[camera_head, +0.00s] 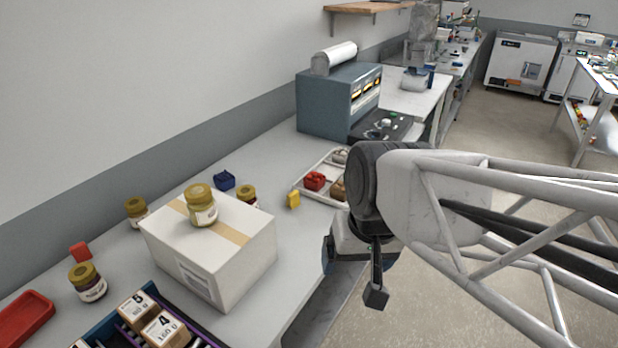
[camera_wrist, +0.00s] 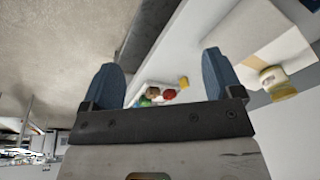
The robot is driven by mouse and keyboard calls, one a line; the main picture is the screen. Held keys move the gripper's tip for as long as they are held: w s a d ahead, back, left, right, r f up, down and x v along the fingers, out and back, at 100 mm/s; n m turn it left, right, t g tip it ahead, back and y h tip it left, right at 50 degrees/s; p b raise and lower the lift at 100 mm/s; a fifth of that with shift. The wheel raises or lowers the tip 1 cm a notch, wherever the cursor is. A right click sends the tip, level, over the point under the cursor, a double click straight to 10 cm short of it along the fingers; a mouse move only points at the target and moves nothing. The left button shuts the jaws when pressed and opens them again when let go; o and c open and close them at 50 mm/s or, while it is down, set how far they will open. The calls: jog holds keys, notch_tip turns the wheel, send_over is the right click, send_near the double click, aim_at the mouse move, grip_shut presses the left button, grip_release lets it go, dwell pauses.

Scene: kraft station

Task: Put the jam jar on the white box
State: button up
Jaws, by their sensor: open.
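A jam jar (camera_head: 201,206) with a gold lid and a pale label stands upright on top of the white box (camera_head: 195,285). The box is closed, has a strip of tan tape, and sits on the bench. Similar jars stand on the bench: one at the left front (camera_head: 87,283), one behind the box (camera_head: 137,212), and one partly hidden beyond it (camera_head: 247,196). My gripper (camera_head: 351,276) is open and empty, right of the box and apart from it, near the bench's front edge. In the wrist view, the two blue fingers (camera_wrist: 162,76) are spread; the white box (camera_wrist: 252,32) shows at upper right.
A tray (camera_head: 318,190) with red and brown items lies near my arm. A yellow block (camera_head: 293,199), a blue block (camera_head: 224,180) and a red block (camera_head: 80,251) lie on the bench. A red tray (camera_head: 24,318) and a rack of small boxes (camera_head: 150,318) are in front.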

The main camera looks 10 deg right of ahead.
jog(key=shift+s+d+r+n+h, duration=0.15)
jog(key=shift+d+r+n+h, duration=0.15)
jog(key=shift+d, duration=0.2)
jog(key=shift+s+d+r+n+h, duration=0.1)
jog(key=shift+d+r+n+h, duration=0.15)
jog(key=shift+d, duration=0.2)
